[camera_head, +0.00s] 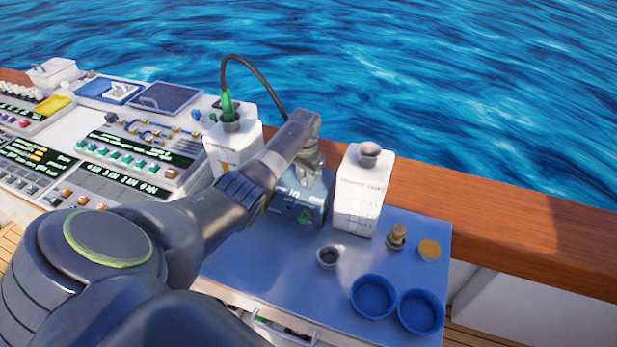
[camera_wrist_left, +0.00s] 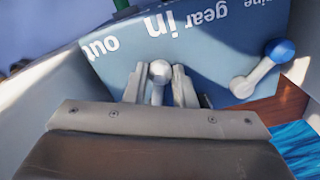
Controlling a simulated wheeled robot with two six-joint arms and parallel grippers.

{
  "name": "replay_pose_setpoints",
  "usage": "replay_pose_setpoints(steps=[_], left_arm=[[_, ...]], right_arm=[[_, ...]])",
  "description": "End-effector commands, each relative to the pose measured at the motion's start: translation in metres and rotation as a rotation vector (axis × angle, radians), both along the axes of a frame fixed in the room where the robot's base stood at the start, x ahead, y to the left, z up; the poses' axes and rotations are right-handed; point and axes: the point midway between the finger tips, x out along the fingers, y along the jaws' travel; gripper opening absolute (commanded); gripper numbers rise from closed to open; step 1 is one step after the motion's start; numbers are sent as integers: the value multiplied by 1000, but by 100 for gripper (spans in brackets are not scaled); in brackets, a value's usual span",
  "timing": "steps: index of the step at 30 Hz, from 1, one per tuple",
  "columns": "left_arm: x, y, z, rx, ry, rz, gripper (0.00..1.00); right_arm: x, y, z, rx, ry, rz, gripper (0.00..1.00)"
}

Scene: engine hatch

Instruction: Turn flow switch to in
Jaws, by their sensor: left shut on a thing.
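The blue switch box (camera_head: 303,205) stands on the blue tabletop, partly behind my left arm. Its face fills the top of the left wrist view (camera_wrist_left: 125,60), with the words "in", "out" and "gear" upside down. My left gripper (camera_head: 310,165) is at the box's top. In the left wrist view the gripper (camera_wrist_left: 160,88) is shut on a pale, round-ended lever (camera_wrist_left: 159,72), the flow switch. The lever's knob shows between the fingers, just below the word "in"; "out" is further left. The lever's base is hidden. My right gripper is not in view.
A second lever with a blue knob (camera_wrist_left: 279,50) is on the box face. A white canister (camera_head: 362,195) stands right of the box; another with a hose (camera_head: 232,150) stands left. Two blue bowls (camera_head: 373,297) and small caps are in front. A wooden rail (camera_head: 480,220) runs behind.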

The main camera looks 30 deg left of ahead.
Motion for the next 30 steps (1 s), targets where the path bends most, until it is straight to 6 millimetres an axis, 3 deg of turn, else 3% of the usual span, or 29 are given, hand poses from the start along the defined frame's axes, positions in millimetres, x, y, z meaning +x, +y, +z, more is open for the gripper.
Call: replay_pose_setpoints(steps=[15, 30], left_arm=[[8, 18, 1, 3, -5, -338, 1], [9, 22, 2, 4, -5, -402, 1]], right_arm=[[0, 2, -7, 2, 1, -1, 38], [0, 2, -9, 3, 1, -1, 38]])
